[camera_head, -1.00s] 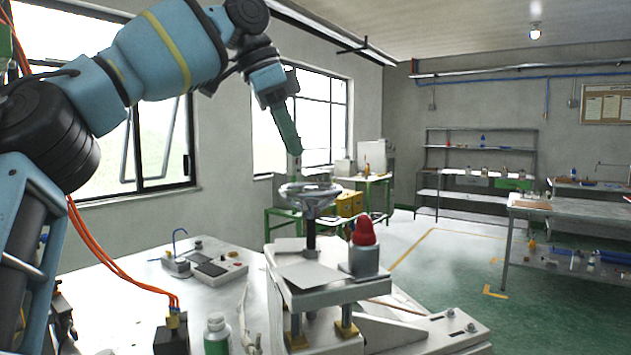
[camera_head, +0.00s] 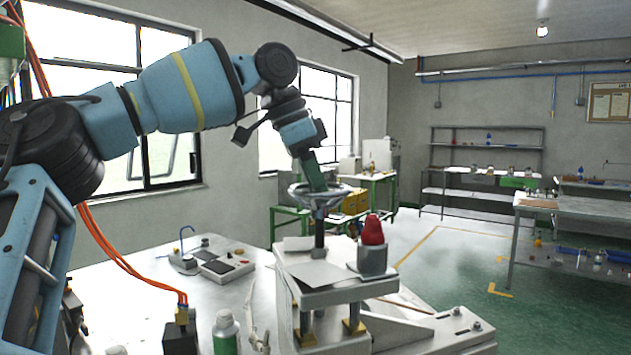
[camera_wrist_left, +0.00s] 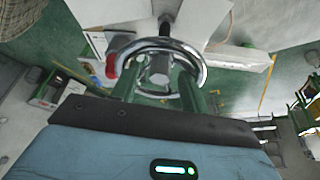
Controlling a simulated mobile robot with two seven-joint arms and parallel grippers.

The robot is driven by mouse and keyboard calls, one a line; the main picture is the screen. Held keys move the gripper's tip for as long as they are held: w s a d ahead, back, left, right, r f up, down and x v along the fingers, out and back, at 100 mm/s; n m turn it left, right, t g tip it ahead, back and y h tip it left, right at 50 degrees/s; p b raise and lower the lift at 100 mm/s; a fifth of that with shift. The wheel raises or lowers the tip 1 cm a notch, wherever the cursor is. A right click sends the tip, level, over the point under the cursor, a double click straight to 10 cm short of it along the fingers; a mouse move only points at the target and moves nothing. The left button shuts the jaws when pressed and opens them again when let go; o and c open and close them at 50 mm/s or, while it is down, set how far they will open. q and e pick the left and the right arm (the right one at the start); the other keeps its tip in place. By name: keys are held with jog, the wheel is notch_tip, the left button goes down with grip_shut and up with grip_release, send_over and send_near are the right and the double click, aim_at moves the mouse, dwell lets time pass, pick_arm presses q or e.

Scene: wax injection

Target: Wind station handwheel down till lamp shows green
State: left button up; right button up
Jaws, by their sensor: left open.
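The station handwheel (camera_head: 345,192) is a shiny metal ring on a dark upright screw above the grey press plate. My left gripper (camera_head: 318,184) points down at the wheel from above. In the left wrist view its two green fingers (camera_wrist_left: 159,92) stand apart on either side of the wheel's hub (camera_wrist_left: 158,70), and the wheel's rim (camera_wrist_left: 203,76) shows around them. I cannot tell if the fingers touch the wheel. A red lamp (camera_head: 372,230) sits in a grey holder (camera_head: 372,260) at the plate's right; no green shows on it. My right gripper is not in view.
A grey control box (camera_head: 228,266) lies left of the press. A white bottle with a green label (camera_head: 225,335) and a black block (camera_head: 181,338) stand at the front left. A bench (camera_head: 540,207) and shelves are far right, across open floor.

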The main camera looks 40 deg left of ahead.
pick_arm(q)
grip_shut()
dwell(0.3)
